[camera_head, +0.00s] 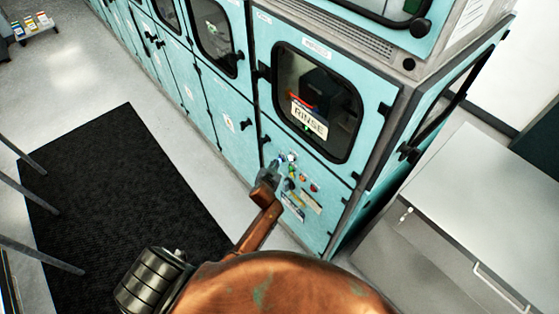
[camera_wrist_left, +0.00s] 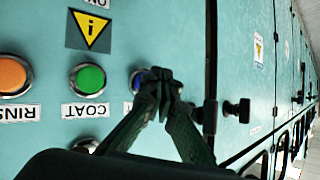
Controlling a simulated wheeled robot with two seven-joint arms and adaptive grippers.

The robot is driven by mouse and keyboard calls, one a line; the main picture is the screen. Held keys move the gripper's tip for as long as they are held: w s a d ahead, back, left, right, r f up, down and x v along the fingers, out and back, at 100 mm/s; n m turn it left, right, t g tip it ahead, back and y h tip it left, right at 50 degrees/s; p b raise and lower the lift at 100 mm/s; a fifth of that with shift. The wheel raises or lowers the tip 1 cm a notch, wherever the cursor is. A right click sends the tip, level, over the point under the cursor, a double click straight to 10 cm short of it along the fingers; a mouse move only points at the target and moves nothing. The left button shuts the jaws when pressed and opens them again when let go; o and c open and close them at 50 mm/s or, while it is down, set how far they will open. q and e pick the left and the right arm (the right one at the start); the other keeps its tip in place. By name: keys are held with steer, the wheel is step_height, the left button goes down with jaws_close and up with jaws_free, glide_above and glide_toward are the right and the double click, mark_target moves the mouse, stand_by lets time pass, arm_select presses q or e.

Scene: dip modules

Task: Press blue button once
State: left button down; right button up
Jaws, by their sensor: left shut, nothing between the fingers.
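The blue button (camera_wrist_left: 138,79) shows in the left wrist view on the teal panel, beside the green COAT button (camera_wrist_left: 89,78). Its one side is covered by my left gripper (camera_wrist_left: 162,78), whose fingers are closed together with nothing between them. The tips are right at the button's edge; I cannot tell whether they touch or press it. In the head view my left gripper (camera_head: 270,173) is at the left end of the button group on the lower cabinet front. I cannot clearly pick out the blue button there. My right gripper is not in view.
Black latches (camera_wrist_left: 236,110) stick out beside the fingers. A windowed door (camera_head: 318,100) is above the panel, and a grey bench (camera_head: 455,220) stands at right.

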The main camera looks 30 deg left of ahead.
arm_select(q)
steer(key=shift+w+d, duration=0.2)
steer(key=shift+w, duration=0.25)
stand_by(0.5)
steer(key=shift+s+r, duration=0.1)
steer(key=shift+s, duration=0.05)
steer(key=shift+s+a, duration=0.3)
steer(key=shift+s, duration=0.35)
steer(key=shift+s+a+p, duration=0.3)
steer(key=shift+s+p, duration=0.15)
steer(key=shift+s, duration=0.35)
steer(key=shift+s+a+p, duration=0.35)
steer(key=shift+s+p, duration=0.15)
steer(key=shift+s, duration=0.25)
steer(key=shift+s+a+p, duration=0.3)
steer(key=shift+s+p, duration=0.15)
steer(key=shift+s, duration=0.35)
